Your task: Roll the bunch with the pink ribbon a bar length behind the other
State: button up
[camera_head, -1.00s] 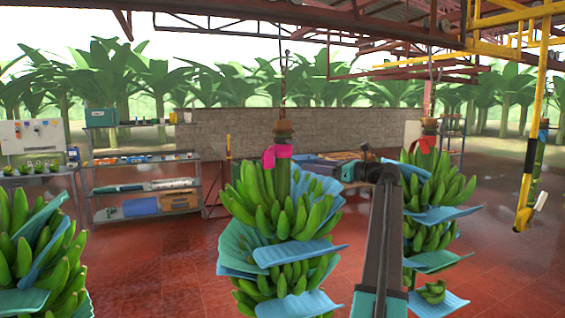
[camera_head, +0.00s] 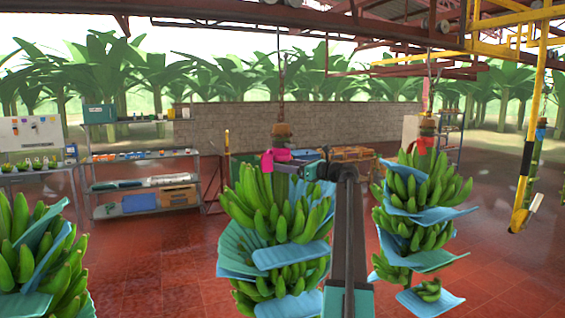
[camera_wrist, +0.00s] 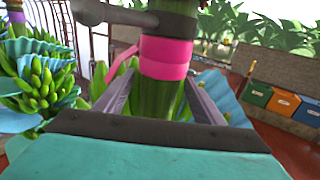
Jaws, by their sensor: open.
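The bunch with the pink ribbon (camera_head: 281,215) hangs upright at the centre of the head view, with blue sheets between its hands. Its pink ribbon (camera_head: 280,158) wraps the stem near the top; the ribbon also shows in the wrist view (camera_wrist: 165,58). The bunch with the red ribbon (camera_head: 420,205) hangs to the right, a gap apart. My gripper (camera_wrist: 155,90) is open, with its fingers on either side of the green stem (camera_wrist: 158,98) just below the pink ribbon. Whether the fingers touch the stem cannot be told. My arm hides part of the pink-ribbon bunch's right side.
Another bunch (camera_head: 40,255) hangs at the left edge. A yellow post (camera_head: 533,120) comes down at the right. Shelves (camera_head: 145,180) and a stone wall (camera_head: 230,130) stand behind. The red floor (camera_head: 170,260) between is open. Overhead rails cross the top.

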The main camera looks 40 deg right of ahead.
jog(key=shift+w+a, duration=0.15)
jog(key=shift+w, duration=0.55)
jog(key=c, duration=1.5)
jog(key=shift+s, duration=0.1)
